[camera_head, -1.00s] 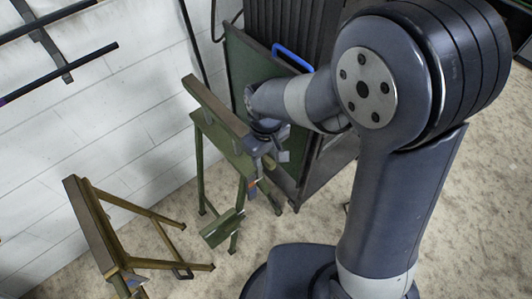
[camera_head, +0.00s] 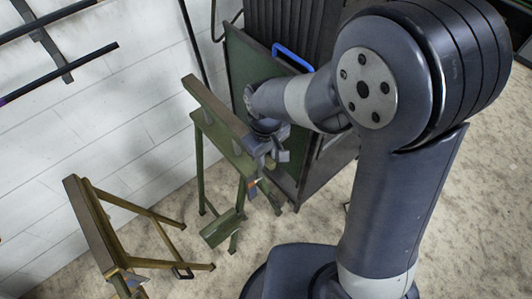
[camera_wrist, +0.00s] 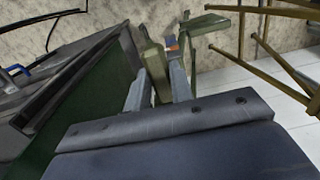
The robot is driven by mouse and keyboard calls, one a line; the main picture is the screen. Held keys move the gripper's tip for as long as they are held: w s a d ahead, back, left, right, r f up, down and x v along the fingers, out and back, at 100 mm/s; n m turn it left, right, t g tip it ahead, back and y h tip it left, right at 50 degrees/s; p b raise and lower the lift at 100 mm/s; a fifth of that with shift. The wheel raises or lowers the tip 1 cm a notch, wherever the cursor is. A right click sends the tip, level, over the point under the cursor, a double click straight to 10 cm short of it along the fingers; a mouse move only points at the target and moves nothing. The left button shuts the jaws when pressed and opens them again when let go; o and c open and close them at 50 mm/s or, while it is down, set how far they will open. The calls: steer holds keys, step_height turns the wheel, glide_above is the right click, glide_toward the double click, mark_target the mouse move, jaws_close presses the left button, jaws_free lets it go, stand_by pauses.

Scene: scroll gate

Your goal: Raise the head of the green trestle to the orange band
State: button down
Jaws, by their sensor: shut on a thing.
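The green trestle (camera_head: 200,165) stands by the white wall, left of the dark cabinet. Its long brown-topped head (camera_head: 215,103) runs across its top. My gripper (camera_head: 268,160) is at the near right end of the head, on the trestle's upright. In the wrist view, my gripper (camera_wrist: 158,88) has its two fingers either side of a green upright part (camera_wrist: 154,62) and is shut on it. A small orange band (camera_head: 252,184) shows below my gripper, with blue beside it. The band also shows beyond the fingers in the wrist view (camera_wrist: 170,41). My wrist hides part of the head's near end.
A yellow-brown trestle (camera_head: 92,225) stands to the left. A dark cabinet with a green panel (camera_head: 238,75) and a blue handle (camera_head: 292,56) stands close behind my gripper. Black rails (camera_head: 60,72) are on the wall. Bare floor lies between the trestles.

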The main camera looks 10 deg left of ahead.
steer(key=shift+f+b, duration=0.45)
steer(key=shift+f, duration=0.1)
steer(key=c, duration=1.2)
jaws_free()
steer(key=shift+c, duration=0.2)
step_height(320, 180, up, 11)
steer(key=shift+f, duration=0.1)
